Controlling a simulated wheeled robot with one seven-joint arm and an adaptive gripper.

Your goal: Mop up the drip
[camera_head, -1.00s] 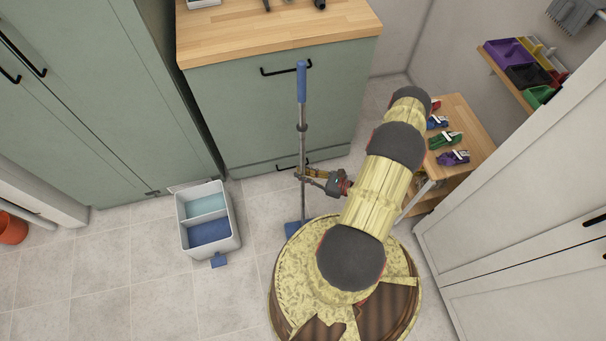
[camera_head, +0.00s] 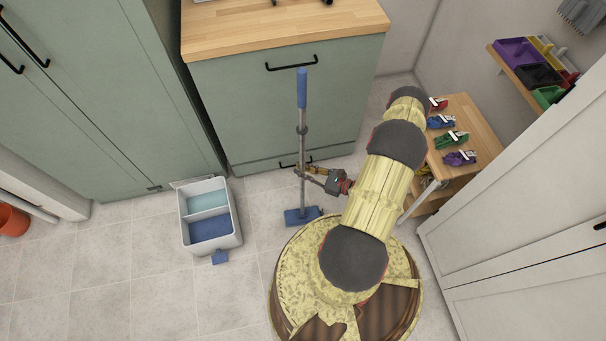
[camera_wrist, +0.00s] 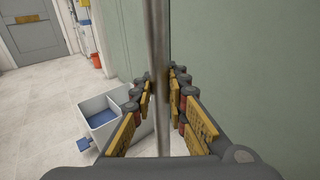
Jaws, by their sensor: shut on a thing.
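A mop with a blue grip, a grey metal pole (camera_head: 302,148) and a flat blue head (camera_head: 303,215) stands upright over the tiled floor. My gripper (camera_head: 304,171) is shut on the pole below its middle. In the wrist view the pole (camera_wrist: 158,60) runs upright between the fingers of my gripper (camera_wrist: 161,92). The mop head is at floor level, but I cannot tell whether it touches. A white two-part bucket (camera_head: 238,237) stands left of the mop, with light blue and darker blue compartments. No drip can be made out on the floor.
A green cabinet with a wooden top (camera_head: 285,31) stands behind the mop. A small wooden table (camera_head: 477,126) with several coloured items is to the right. An orange bucket (camera_head: 12,220) is at the far left. Floor left of the white bucket is clear.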

